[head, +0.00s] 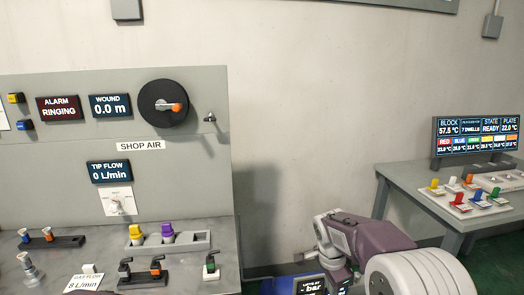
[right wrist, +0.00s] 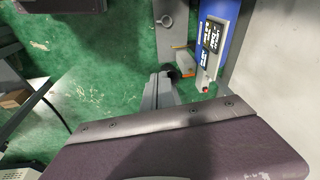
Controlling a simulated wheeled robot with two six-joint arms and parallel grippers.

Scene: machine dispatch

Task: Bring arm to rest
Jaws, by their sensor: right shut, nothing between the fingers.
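My right arm (head: 375,245) comes in at the bottom right of the head view, a purple and pale grey arm folded low in front of the wall. In the right wrist view a purple housing fills the bottom, and my right gripper (right wrist: 163,82) points away from it over the green floor. The gripper is shut and empty. It touches nothing that I can make out. My left gripper is not in view.
A grey panel bench (head: 215,190) with gauges and small fittings stands at left. A side table (head: 400,178) with a display (head: 477,135) and coloured tabs stands at right. A blue unit (head: 307,285) is close by my right arm; it also shows in the wrist view (right wrist: 228,12).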

